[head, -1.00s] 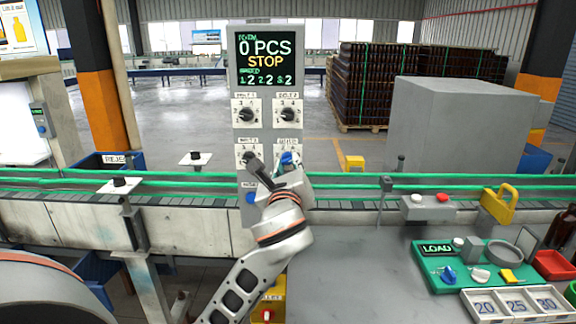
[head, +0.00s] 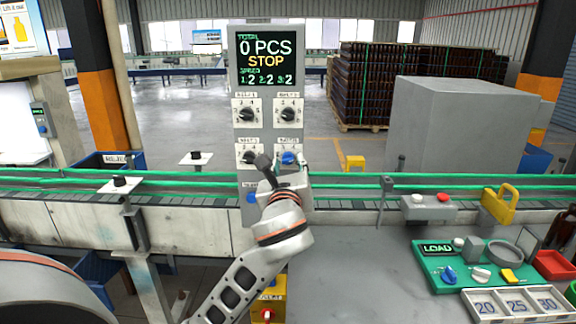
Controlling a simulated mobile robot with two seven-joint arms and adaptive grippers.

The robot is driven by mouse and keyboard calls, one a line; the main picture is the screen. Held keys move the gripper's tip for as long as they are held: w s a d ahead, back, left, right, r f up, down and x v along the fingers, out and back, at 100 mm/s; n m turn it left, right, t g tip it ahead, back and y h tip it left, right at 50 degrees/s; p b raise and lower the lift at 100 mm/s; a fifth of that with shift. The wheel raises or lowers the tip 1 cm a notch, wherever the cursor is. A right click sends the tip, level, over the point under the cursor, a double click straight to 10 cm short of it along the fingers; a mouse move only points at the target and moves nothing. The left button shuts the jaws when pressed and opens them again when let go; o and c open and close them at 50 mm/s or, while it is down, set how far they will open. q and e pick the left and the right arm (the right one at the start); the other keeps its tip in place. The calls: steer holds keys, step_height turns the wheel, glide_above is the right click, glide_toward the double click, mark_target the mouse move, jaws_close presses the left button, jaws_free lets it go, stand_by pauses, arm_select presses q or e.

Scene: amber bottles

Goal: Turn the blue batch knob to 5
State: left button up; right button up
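Below the screen are several dial knobs. The blue knob (head: 288,158) is at the lower right of the panel, beside a black one (head: 249,157). Its pointer direction and label are too small to read. My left gripper (head: 283,168) is just below and in front of the blue knob, its fingers apart and nothing seen between them. Whether it touches the knob cannot be told. My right gripper is not in view.
A blue button (head: 252,197) is low on the panel, left of my gripper. The conveyor (head: 370,191) with green rails runs across. A green LOAD tray (head: 430,265) with a smaller blue knob (head: 449,275) and number cards sits at right. The grey table middle is clear.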

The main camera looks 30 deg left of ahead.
arm_select(q)
steer(key=v, duration=0.7)
steer(key=shift+s+d, duration=0.15)
steer(key=shift+s, duration=0.1)
stand_by(0.6)
